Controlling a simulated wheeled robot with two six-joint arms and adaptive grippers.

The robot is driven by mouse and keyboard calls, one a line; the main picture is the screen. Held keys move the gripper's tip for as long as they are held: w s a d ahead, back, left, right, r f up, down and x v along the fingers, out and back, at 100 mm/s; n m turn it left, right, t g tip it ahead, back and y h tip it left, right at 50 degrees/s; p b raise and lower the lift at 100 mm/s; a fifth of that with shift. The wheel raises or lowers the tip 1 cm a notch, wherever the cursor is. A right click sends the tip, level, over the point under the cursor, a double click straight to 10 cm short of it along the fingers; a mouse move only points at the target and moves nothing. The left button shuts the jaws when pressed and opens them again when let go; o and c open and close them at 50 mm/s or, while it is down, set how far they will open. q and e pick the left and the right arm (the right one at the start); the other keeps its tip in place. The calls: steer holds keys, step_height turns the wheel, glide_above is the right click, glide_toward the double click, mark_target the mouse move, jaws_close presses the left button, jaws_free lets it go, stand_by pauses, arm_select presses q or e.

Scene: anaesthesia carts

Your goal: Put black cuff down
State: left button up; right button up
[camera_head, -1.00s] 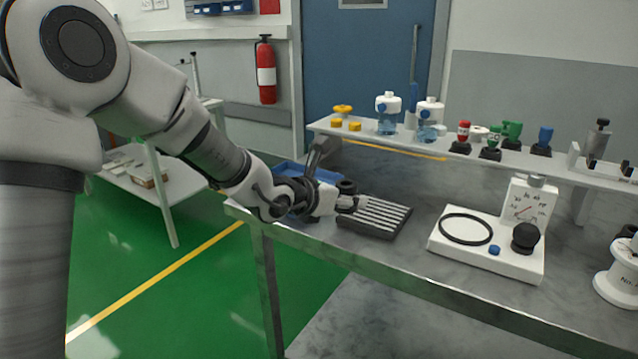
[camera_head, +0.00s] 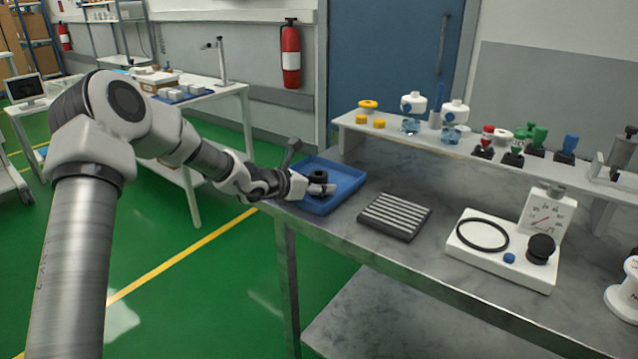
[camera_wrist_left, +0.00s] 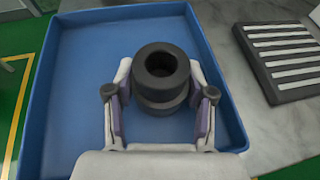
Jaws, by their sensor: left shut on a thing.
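The black cuff (camera_head: 319,176) is a short, thick ring with a wide opening facing up and a second rounded band below it. It stands upright in the blue tray area at the table's left end. My left gripper (camera_head: 316,188) is shut on it. In the left wrist view, the cuff (camera_wrist_left: 161,72) sits between the two purple-padded fingers of my left gripper (camera_wrist_left: 160,112), over the right half of the blue tray (camera_wrist_left: 85,75). I cannot tell whether its underside touches the tray floor. The tray's left rim is partly hidden by my arm in the head view. My right gripper is not in view.
A black ridged pad (camera_head: 395,216) lies just right of the tray. A white base with a gauge (camera_head: 500,262) and black ring stands further right. A raised shelf (camera_head: 450,148) with bottles and coloured caps runs along the back. Much of the tray's left half is clear.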

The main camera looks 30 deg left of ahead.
arm_select(q)
steer(key=shift+r, duration=0.1)
steer(key=shift+s, duration=0.1)
steer(key=o, duration=1.2)
steer(key=shift+c, duration=0.2)
